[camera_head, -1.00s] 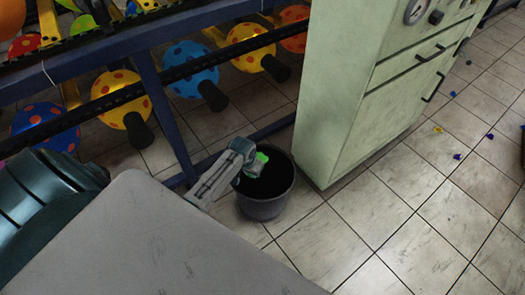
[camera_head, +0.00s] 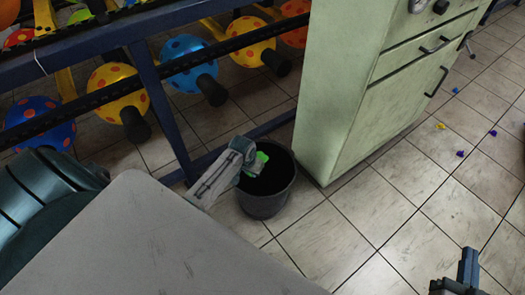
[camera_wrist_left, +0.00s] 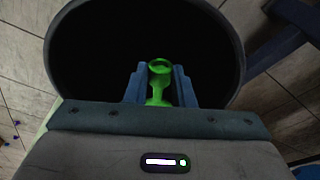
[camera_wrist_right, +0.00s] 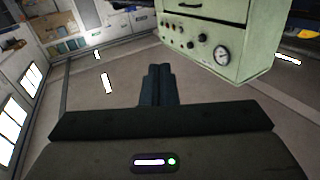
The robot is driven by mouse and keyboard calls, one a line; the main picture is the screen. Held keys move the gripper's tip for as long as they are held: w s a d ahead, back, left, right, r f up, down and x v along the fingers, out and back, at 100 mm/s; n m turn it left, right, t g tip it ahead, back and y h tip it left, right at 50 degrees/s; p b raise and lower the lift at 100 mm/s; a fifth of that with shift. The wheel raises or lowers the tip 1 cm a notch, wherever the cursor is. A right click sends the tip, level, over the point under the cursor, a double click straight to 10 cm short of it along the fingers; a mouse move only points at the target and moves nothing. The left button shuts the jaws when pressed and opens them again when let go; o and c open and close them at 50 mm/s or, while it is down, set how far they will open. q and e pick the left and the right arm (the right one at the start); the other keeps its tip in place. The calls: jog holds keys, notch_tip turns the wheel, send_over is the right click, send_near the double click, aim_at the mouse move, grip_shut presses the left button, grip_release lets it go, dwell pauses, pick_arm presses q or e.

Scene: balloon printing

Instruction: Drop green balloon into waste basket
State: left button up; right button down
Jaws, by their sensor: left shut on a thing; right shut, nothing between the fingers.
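The waste basket (camera_head: 268,205) is a dark grey round bin standing on the tiled floor beside the green cabinet. My left gripper (camera_head: 252,167) is over the basket's opening. It is shut on the green balloon (camera_head: 261,157), a small bright limp piece. In the left wrist view the balloon (camera_wrist_left: 158,85) sits between the two blue fingers (camera_wrist_left: 160,88), with the basket's rim (camera_wrist_left: 236,50) around them and its dark inside beyond. The basket's bottom is too dark to see. My right gripper (camera_head: 467,268) is at the lower right, and its fingers (camera_wrist_right: 158,85) are shut and empty.
The pale green cabinet (camera_head: 335,100) stands right behind the basket. A blue rack (camera_head: 160,110) with several dotted balloons is at the left. Small coloured pieces (camera_head: 440,126) lie on the floor at the right. The floor (camera_head: 375,225) right of the basket is clear.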

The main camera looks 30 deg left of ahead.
pick_arm(q)
jog(key=shift+f, duration=0.3)
pick_arm(e)
jog(key=shift+w+d+r+t, duration=0.15)
jog(key=shift+r+t, duration=0.45)
jog(key=shift+r, duration=0.35)
jog(key=shift+w+a+r+t, duration=0.1)
jog(key=shift+r+t, duration=0.5)
jog(key=shift+r, duration=0.35)
pick_arm(q)
jog(key=o, duration=1)
jog(key=shift+r, duration=0.2)
jog(key=r+p, duration=0.1)
jog(key=r, duration=0.2)
jog(key=s+r+p, duration=0.1)
jog(key=r, duration=0.2)
jog(key=s+r+p, duration=0.1)
jog(key=r, duration=0.3)
jog(key=shift+d+r, duration=0.1)
pick_arm(e)
jog(key=s+f+g, duration=0.4)
jog(key=f+g, duration=0.1)
jog(key=f, duration=0.3)
jog(key=s+a+f+g, duration=0.1)
jog(key=s+f+g, duration=0.4)
jog(key=f+g, duration=0.1)
jog(key=shift+a+f+y, duration=0.3)
jog(key=shift+f, duration=0.6)
